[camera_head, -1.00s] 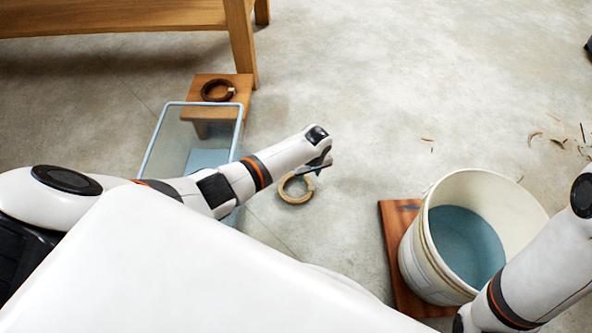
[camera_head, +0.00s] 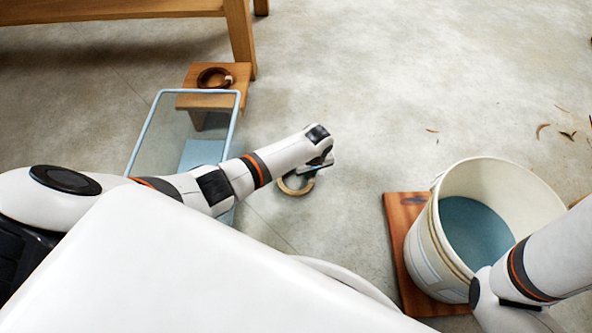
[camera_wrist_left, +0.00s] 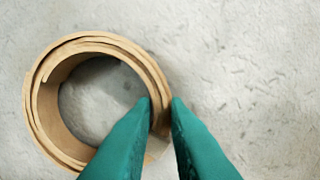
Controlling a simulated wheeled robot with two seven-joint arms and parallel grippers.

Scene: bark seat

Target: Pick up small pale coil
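The small pale coil (camera_head: 295,190) is a tan, bark-like ring near the floor, below my left gripper in the head view. In the left wrist view the coil (camera_wrist_left: 50,115) shows as a layered ring, with floor visible through its middle. My left gripper (camera_head: 318,170) has green fingers, which in the left wrist view (camera_wrist_left: 162,100) straddle the coil's right wall, one inside the ring and one outside. They look shut on that wall, which fills the narrow gap. I cannot tell whether the coil touches the floor. My right gripper is not visible; only its arm shows.
A clear, blue-rimmed bin (camera_head: 238,120) stands left of my left gripper. A dark coil (camera_head: 203,82) lies on a small wooden stool (camera_head: 186,101) behind it. A white bucket (camera_head: 425,250) stands on a wooden board (camera_head: 396,215) at right. The floor between is clear.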

